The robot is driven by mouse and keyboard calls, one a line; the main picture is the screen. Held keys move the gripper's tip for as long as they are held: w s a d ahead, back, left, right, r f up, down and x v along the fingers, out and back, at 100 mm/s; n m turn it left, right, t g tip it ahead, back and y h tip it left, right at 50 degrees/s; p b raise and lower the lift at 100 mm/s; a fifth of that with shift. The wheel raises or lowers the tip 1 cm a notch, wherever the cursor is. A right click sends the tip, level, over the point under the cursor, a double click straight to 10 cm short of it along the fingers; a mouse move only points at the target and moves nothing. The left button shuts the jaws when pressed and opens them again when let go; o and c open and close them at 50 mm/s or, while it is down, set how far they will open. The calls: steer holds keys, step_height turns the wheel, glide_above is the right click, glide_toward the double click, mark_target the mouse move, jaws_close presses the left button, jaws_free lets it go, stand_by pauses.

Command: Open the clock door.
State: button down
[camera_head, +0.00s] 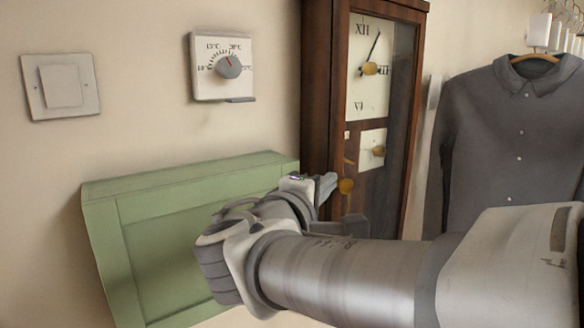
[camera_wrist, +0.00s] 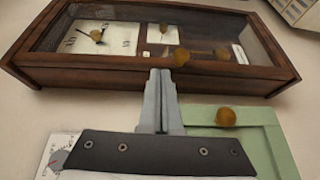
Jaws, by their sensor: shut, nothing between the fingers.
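The clock (camera_head: 318,110) is a tall dark wooden wall case with a glazed front, a white dial and a smaller dial below. Its door looks shut. A brass knob (camera_head: 345,187) sits low on the left side of the door frame; it also shows in the wrist view (camera_wrist: 181,57). My gripper (camera_head: 328,184) is shut and empty, its fingertips close to the knob's left side. In the wrist view the gripper (camera_wrist: 160,72) points at the frame edge, with the knob just beyond and right of the tips. I cannot tell whether they touch.
A green cabinet (camera_head: 170,205) is below left, partly hidden by my arm; its round knob (camera_wrist: 226,117) shows in the wrist view. A thermostat (camera_head: 207,85) and a light switch (camera_head: 60,87) are on the wall. A grey shirt (camera_head: 500,140) hangs right of the clock.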

steer(key=p, duration=0.1)
glide_toward(340, 162)
steer(key=shift+n+t, duration=0.3)
steer(key=x, duration=0.4)
steer(key=d+x, duration=0.1)
steer(key=x, duration=0.1)
steer(key=shift+s+r, duration=0.25)
steer(key=shift+r, duration=0.15)
